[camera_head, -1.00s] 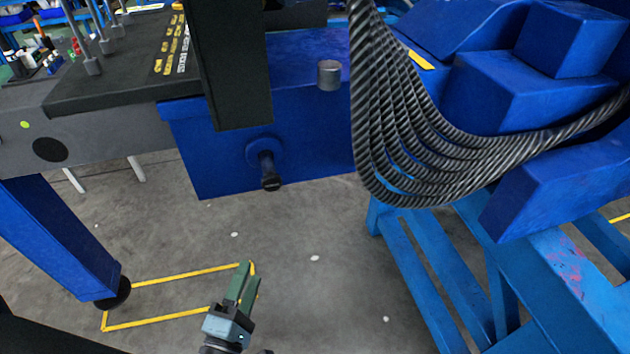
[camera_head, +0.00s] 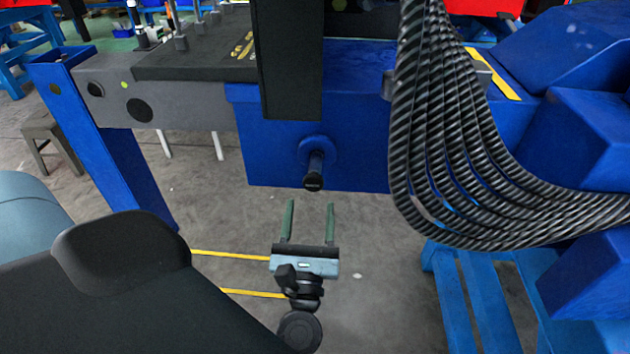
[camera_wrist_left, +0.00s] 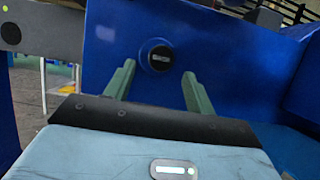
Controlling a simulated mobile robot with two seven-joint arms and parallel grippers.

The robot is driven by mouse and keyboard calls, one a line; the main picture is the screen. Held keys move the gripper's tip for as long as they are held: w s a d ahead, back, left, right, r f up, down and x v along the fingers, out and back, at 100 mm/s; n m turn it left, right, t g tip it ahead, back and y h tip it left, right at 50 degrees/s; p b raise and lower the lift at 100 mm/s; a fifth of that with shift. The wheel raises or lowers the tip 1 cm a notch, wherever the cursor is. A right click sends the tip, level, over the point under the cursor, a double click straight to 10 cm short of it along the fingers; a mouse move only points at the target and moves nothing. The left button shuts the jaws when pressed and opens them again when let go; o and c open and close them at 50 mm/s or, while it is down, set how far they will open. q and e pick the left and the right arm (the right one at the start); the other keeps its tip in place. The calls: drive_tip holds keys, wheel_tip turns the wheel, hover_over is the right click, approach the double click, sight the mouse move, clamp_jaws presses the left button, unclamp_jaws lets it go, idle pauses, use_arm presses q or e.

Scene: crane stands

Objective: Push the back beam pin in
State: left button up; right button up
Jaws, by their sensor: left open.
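The beam pin (camera_head: 314,172) is a black rod with a round end, sticking out of a round blue collar on the side of the blue beam (camera_head: 358,160). In the left wrist view the pin (camera_wrist_left: 161,58) shows end-on as a black disc, between and beyond my fingertips. My left gripper (camera_head: 309,208) is open and empty, with its two green fingers pointing at the beam just below the pin. The fingers also show in the left wrist view (camera_wrist_left: 155,76), apart from the pin. My right gripper is not in view.
A bundle of thick striped cables (camera_head: 440,150) hangs right of the pin. A black upright post (camera_head: 286,70) stands above it. A blue leg (camera_head: 110,150) is at left and a blue stand (camera_head: 485,300) at lower right. Floor below the beam is open.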

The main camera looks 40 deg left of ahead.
sight(313, 187)
use_arm(q)
drive_tip(key=p+x, duration=0.1)
drive_tip(key=x, duration=0.4)
drive_tip(key=shift+w+r+p, duration=0.15)
drive_tip(key=shift+r+p, duration=0.15)
drive_tip(key=shift+p, duration=0.05)
drive_tip(key=shift+w+a+r, duration=0.1)
drive_tip(key=shift+w+a, duration=0.25)
drive_tip(key=shift+w, duration=0.2)
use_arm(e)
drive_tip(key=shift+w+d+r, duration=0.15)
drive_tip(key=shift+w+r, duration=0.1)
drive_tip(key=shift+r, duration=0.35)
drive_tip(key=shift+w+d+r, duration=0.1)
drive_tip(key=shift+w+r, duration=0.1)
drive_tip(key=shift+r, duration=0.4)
use_arm(q)
drive_tip(key=shift+c, duration=0.3)
